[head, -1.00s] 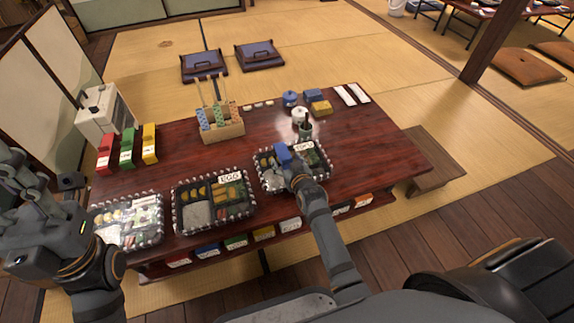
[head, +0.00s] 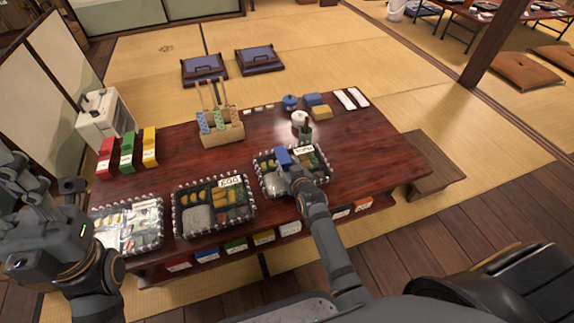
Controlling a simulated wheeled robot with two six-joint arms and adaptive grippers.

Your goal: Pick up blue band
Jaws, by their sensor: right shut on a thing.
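A blue piece (head: 283,157), which I take to be the blue band, shows at the tip of my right gripper (head: 289,163). It is over the right bento box (head: 263,184), near its white label. My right gripper is shut on it; the fingers are small and partly hidden by the wrist. I cannot tell whether the blue piece touches the food or the box. My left gripper (head: 70,205) is at the left edge, near the left bento box (head: 127,249), and its finger opening is unclear.
A middle bento box (head: 216,234) stands on the dark red table (head: 180,170). Red, green and yellow boxes (head: 127,150) stand at the back left. A wooden holder (head: 222,134) is behind the middle.

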